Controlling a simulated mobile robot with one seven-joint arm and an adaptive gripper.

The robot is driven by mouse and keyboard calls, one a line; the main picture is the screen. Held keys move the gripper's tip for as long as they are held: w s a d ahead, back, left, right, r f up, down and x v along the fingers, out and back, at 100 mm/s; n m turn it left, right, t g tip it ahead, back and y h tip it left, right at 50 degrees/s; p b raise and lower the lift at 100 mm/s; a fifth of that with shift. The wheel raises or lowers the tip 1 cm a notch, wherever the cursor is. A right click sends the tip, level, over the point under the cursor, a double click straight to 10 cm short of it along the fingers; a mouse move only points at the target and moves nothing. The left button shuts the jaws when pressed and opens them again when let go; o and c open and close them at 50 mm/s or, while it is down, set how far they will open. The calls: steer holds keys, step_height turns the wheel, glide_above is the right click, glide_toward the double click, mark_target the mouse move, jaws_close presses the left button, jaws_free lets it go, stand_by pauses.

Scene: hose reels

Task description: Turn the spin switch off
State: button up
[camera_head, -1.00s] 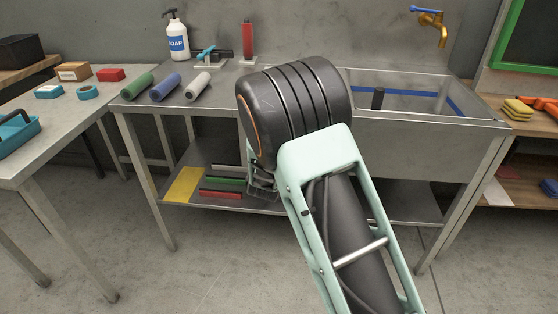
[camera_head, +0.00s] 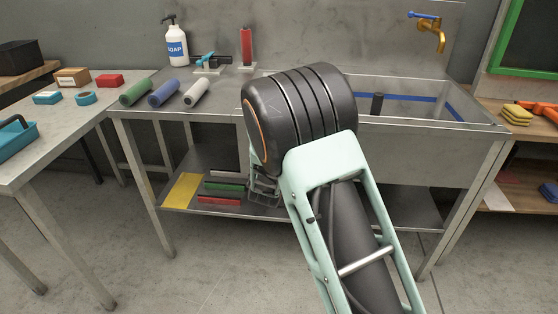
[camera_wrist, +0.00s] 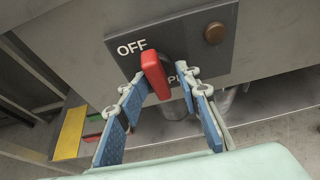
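The spin switch is a red lever (camera_wrist: 155,74) on a dark plate (camera_wrist: 218,58) in the wrist view. "OFF" is printed left of the lever's top; another label, starting with "P", is partly hidden at lower right. The lever stands near upright, tilted slightly. My gripper (camera_wrist: 163,88) is open, its two blue-padded fingers apart, with the tips on either side of the lever's lower end. I see a gap on the right side; whether the left tip touches it, I cannot tell. In the head view my gripper (camera_head: 263,188) is mostly hidden behind my arm, and the switch is hidden.
A round brown button (camera_wrist: 215,33) sits on the plate right of the lever. The steel sink bench (camera_head: 425,132) has a lower shelf with a yellow sheet (camera_head: 182,190) and coloured bars.

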steer(key=shift+r, duration=0.1)
steer(key=v, duration=1.2)
